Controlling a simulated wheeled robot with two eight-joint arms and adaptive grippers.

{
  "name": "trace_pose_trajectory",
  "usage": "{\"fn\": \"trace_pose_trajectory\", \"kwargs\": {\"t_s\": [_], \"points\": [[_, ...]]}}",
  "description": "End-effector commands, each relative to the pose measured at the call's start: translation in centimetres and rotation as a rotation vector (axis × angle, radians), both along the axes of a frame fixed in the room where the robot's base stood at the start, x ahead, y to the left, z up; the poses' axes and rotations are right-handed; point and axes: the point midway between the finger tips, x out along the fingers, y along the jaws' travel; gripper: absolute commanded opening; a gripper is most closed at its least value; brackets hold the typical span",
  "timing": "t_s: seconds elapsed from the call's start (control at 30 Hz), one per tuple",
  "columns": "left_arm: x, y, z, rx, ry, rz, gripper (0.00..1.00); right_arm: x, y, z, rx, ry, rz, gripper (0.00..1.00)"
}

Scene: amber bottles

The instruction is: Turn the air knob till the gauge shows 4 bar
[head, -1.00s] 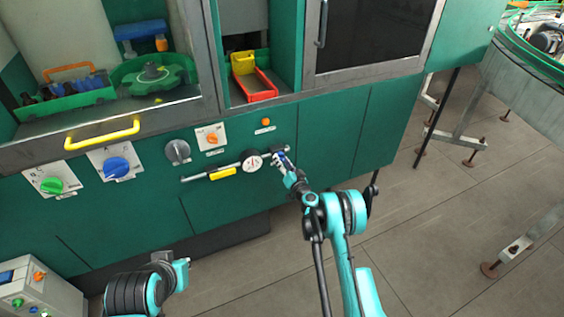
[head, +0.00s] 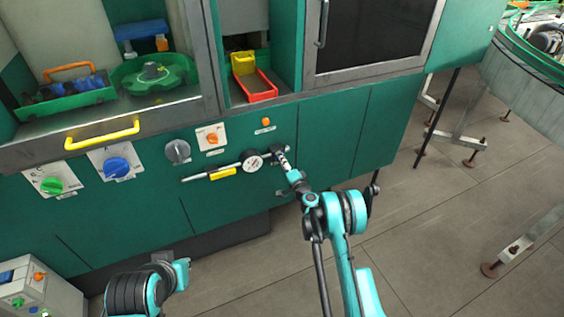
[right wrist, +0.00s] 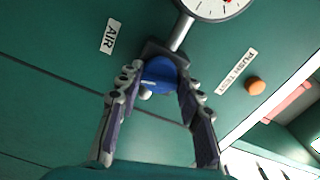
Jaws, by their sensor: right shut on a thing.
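The air knob is blue (right wrist: 160,75) in the right wrist view, on the short pipe below the gauge, near a white AIR label (right wrist: 109,36). My right gripper (right wrist: 163,88) has its fingers on either side of the knob and is shut on it. In the head view my right gripper (head: 280,154) covers the knob. The round white gauge (head: 252,160) sits just left of it. The gauge's face (right wrist: 213,6) is cut off at the top of the right wrist view, and its reading cannot be told. My left gripper (head: 182,272) is low, away from the panel; its jaws are unclear.
An orange button (right wrist: 255,87) with a PUSH TEST label is right of the knob in the right wrist view. Left on the panel are a grey knob (head: 178,151), a blue dial (head: 116,167) and a green dial (head: 52,186).

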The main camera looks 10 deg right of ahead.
Motion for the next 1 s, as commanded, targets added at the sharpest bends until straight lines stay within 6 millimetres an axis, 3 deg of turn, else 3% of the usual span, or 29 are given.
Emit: {"fn": "trace_pose_trajectory", "kwargs": {"t_s": [0.33,0.87,0.9,0.97,1.0], "points": [[0.00,0.00,0.00,0.000,0.000,0.000,0.00,0.02,-0.05,0.03,0.141,0.041,-0.001,0.07],[0.00,0.00,0.00,0.000,0.000,0.000,0.00,0.02,-0.06,0.02,0.167,0.048,-0.001,0.07],[0.00,0.00,0.00,0.000,0.000,0.000,0.00,0.01,-0.07,0.02,0.167,0.048,-0.001,0.38],[0.00,0.00,0.00,0.000,0.000,0.000,0.00,0.01,-0.07,0.02,0.166,0.048,-0.001,0.54],[0.00,0.00,0.00,0.000,0.000,0.000,0.00,0.01,-0.07,0.02,0.166,0.048,-0.001,0.57]]}}
